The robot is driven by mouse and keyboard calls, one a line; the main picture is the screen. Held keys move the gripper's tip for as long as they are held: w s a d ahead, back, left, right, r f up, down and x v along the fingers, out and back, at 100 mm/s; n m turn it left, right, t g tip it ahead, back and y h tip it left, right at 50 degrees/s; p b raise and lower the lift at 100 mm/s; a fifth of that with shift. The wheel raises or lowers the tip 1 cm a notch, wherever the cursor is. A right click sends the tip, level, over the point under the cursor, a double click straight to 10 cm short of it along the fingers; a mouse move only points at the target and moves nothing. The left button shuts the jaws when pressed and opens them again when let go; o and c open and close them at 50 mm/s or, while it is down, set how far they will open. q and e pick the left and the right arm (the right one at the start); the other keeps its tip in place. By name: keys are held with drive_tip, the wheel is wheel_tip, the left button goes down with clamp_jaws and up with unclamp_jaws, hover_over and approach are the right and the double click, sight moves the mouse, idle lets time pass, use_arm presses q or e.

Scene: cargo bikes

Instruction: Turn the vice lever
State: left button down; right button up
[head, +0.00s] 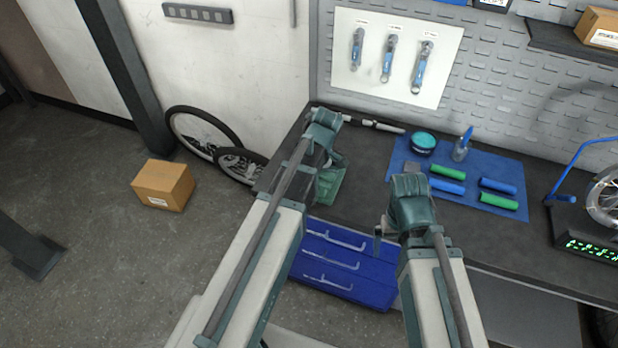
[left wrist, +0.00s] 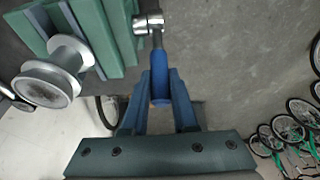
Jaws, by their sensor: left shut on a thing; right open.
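The green vice (head: 330,184) is fixed at the left front corner of the dark workbench. It also shows at the upper left of the left wrist view (left wrist: 108,38). Its lever has a blue grip (left wrist: 160,84) and a silver joint (left wrist: 148,23). My left gripper (left wrist: 161,90) is shut on the blue grip, one finger on each side. In the head view my left arm hides the lever and most of that gripper. My right gripper (head: 381,240) is open and empty in front of the bench edge, right of the vice and apart from it.
A blue mat (head: 437,194) holds green and blue grips, a teal tin (head: 423,143) and a bottle (head: 461,150). Blue drawers (head: 345,262) sit under the bench. A cardboard box (head: 163,185) and wheels (head: 203,133) stand left on the floor.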

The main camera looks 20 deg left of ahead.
use_arm(q)
drive_tip(key=shift+s+d, duration=0.1)
drive_tip(key=shift+d, duration=0.2)
drive_tip(key=shift+d+y, duration=0.3)
drive_tip(key=shift+y, duration=0.1)
drive_tip(key=shift+d+f+y+b, duration=0.1)
drive_tip(key=shift+d+y+b, duration=1.05)
drive_tip(key=shift+y+b, duration=0.2)
drive_tip(key=shift+s+d+y+b, duration=0.1)
drive_tip(key=shift+d+y+b, duration=0.35)
drive_tip(key=shift+b, duration=0.15)
use_arm(e)
drive_tip(key=shift+d+f, duration=0.2)
drive_tip(key=shift+f, duration=0.85)
drive_tip(key=shift+d+f, duration=0.15)
drive_tip(key=shift+f, duration=0.85)
use_arm(q)
drive_tip(key=c, duration=0.7)
unclamp_jaws()
drive_tip(key=shift+r, duration=0.2)
drive_tip(key=shift+r, duration=0.15)
use_arm(e)
drive_tip(key=shift+r, duration=0.15)
